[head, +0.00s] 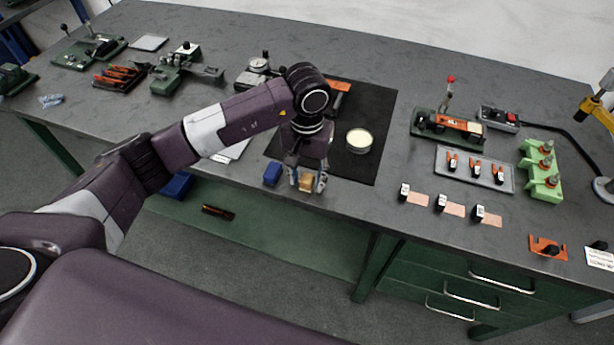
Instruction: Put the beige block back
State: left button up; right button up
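The beige block (306,183) is near the front edge of the grey workbench, between the two fingers of my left gripper (307,182). The gripper points down, with one finger on each side of the block. I cannot tell whether the fingers press on the block or stand slightly apart from it, nor whether the block rests on the bench or is just above it. A blue block (272,174) sits just left of the gripper. My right gripper is not in view.
A black mat (374,125) behind the gripper bears a round cream-filled tin (359,140). A grey tray (448,175) with small orange-and-black parts, a green stand (541,165) and several labelled pieces lie to the right. Fixtures stand at the left. The bench's front edge is close.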

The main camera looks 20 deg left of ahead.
aim_at(307, 178)
pick_arm(q)
jog(key=shift+r, duration=0.1)
jog(key=shift+r+p, duration=0.2)
jog(key=shift+p, duration=0.2)
notch_tip(307, 178, up, 12)
jog(key=b, duration=0.3)
jog(key=shift+b, duration=0.4)
jog(key=shift+f, duration=0.2)
